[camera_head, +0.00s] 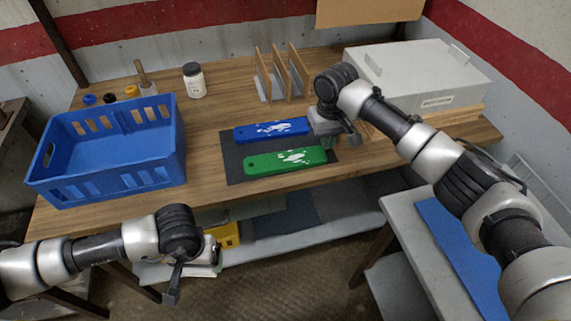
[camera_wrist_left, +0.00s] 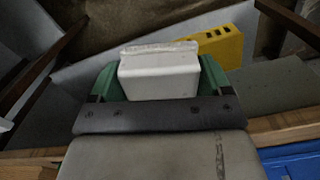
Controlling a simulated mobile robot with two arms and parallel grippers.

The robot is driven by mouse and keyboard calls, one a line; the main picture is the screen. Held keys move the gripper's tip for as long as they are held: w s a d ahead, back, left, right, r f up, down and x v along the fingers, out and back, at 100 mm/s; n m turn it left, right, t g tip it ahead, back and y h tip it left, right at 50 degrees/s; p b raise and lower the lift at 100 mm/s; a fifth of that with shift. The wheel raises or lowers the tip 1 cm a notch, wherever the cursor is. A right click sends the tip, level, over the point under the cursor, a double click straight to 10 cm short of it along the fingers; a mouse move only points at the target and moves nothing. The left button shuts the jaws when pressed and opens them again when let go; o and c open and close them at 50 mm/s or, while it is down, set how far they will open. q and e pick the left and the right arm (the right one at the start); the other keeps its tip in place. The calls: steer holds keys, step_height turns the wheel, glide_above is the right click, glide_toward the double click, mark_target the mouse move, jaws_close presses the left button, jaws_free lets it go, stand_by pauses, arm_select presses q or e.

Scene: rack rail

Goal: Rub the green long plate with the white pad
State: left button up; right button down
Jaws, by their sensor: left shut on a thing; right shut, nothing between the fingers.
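The green long plate (camera_head: 265,162) lies on a dark mat (camera_head: 234,170) on the wooden table, with white smears on its top and a hole near its left end. My left gripper (camera_wrist_left: 158,80) is shut on the white pad (camera_wrist_left: 160,72), a white block between its green fingers. In the head view the left gripper (camera_head: 188,272) hangs low, in front of the table's front edge and apart from the plate. My right gripper (camera_head: 328,142) is shut and empty at the green plate's right end; whether it touches the plate I cannot tell.
A blue plate (camera_head: 258,132) with white smears lies behind the green one. A blue crate (camera_head: 110,160) stands at left. A white jar (camera_head: 194,80), a wooden rack (camera_head: 280,75) and a grey box (camera_head: 420,75) stand at the back. A yellow item (camera_head: 229,235) is below the tabletop.

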mark_target(324, 159)
step_height(324, 159, down, 3)
steer(key=b, duration=0.3)
steer(key=shift+f, duration=0.2)
arm_select(q)
step_height(324, 159, down, 4)
arm_select(e)
steer(key=shift+r, duration=0.1)
steer(key=shift+f, duration=0.95)
stand_by(1.4)
arm_select(q)
step_height(324, 159, up, 7)
steer(key=p, duration=0.6)
steer(key=shift+p, duration=0.4)
arm_select(e)
step_height(324, 159, up, 6)
steer(key=shift+r, duration=0.1)
arm_select(q)
steer(key=shift+f, duration=0.1)
